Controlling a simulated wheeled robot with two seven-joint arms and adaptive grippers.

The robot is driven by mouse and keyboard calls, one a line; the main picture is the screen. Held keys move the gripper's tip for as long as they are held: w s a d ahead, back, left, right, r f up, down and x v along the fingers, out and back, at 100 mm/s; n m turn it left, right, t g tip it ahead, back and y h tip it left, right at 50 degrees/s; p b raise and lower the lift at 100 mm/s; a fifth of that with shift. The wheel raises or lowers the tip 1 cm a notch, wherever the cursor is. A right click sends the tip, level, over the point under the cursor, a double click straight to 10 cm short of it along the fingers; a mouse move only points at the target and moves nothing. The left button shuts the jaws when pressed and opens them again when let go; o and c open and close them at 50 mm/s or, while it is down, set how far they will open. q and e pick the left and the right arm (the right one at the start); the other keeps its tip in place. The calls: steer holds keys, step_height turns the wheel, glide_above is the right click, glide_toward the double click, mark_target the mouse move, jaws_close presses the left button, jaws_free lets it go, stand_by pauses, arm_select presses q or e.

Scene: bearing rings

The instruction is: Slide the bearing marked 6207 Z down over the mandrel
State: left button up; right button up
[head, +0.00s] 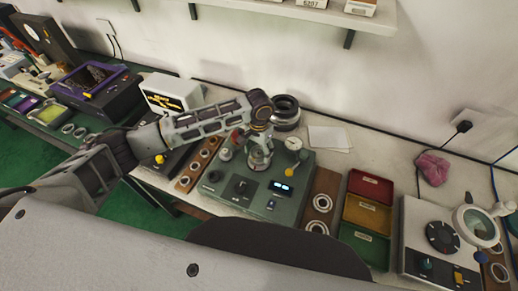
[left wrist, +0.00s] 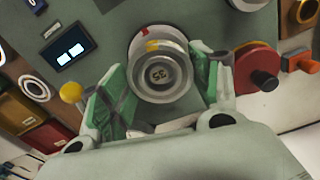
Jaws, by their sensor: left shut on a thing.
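My left gripper (head: 258,162) is over the green tester (head: 240,204). In the left wrist view its green-padded fingers (left wrist: 160,92) are shut on a silver bearing ring (left wrist: 138,84), one finger on each side. The ring's marking cannot be read. The mandrel's end face (left wrist: 158,75), marked 35, shows through the ring's bore, roughly centred. I cannot tell how far the ring is down around the mandrel. My right gripper is not in view.
The tester has a yellow ball lever (left wrist: 71,92), a red knob (left wrist: 252,68) and a lit display (left wrist: 65,52). Red, yellow and green bins (head: 366,203) stand to the right. Boards with rings (head: 321,203) flank the tester. Dark stacked rings (head: 286,110) stand behind.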

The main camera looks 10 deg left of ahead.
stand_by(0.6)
arm_select(q)
steer(key=shift+p, duration=0.7)
steer(key=shift+f+p, duration=0.3)
steer(key=shift+f, duration=0.25)
stand_by(1.0)
steer(key=o, duration=1.4)
steer(key=shift+c, duration=0.2)
steer(key=shift+r, duration=0.1)
step_height(320, 180, up, 12)
